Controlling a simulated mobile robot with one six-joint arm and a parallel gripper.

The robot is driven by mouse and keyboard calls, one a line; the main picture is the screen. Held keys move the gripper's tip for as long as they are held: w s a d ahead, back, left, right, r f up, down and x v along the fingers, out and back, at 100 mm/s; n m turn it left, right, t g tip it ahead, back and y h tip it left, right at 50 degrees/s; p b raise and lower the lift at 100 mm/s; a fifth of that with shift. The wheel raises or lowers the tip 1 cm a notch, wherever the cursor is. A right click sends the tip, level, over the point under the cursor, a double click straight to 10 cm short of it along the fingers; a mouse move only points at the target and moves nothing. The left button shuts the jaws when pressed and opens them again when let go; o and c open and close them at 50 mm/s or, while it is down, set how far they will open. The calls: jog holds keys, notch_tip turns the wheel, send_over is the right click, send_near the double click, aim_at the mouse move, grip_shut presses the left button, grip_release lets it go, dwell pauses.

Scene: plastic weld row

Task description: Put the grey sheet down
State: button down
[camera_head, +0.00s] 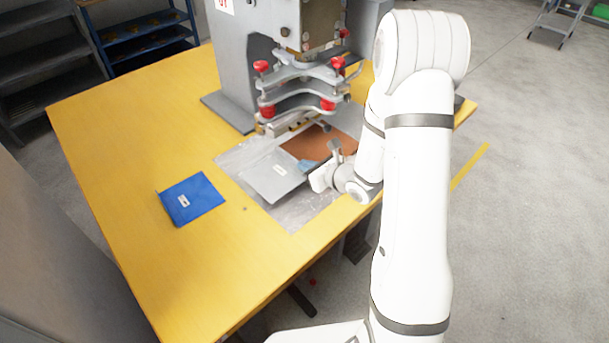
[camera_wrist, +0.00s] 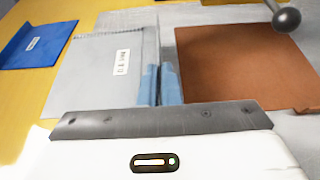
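The grey sheet (camera_head: 271,180), with a white label, is over the left part of the silvery base plate under the press. It also shows in the wrist view (camera_wrist: 95,85), left of the fingers. My gripper (camera_head: 306,166) is at its right edge. In the wrist view the two blue fingertips (camera_wrist: 161,85) are close together with the sheet's edge between them. A dark strip along the sheet's near right edge suggests it is slightly raised or tilted; contact underneath is hidden.
A brown sheet (camera_head: 312,144) lies on the base plate (camera_head: 300,215), right of the grey one. A blue sheet (camera_head: 191,199) lies on the yellow table (camera_head: 120,150) at left. The press (camera_head: 300,80) with red knobs stands close behind. The table's near left is clear.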

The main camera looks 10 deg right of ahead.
notch_tip(320, 180, down, 4)
jog(key=shift+r, duration=0.1)
jog(key=shift+a, duration=0.15)
jog(key=shift+f, duration=0.3)
jog(key=c, duration=1.6)
grip_release()
jog(key=shift+c, duration=0.2)
jog(key=shift+r, duration=0.2)
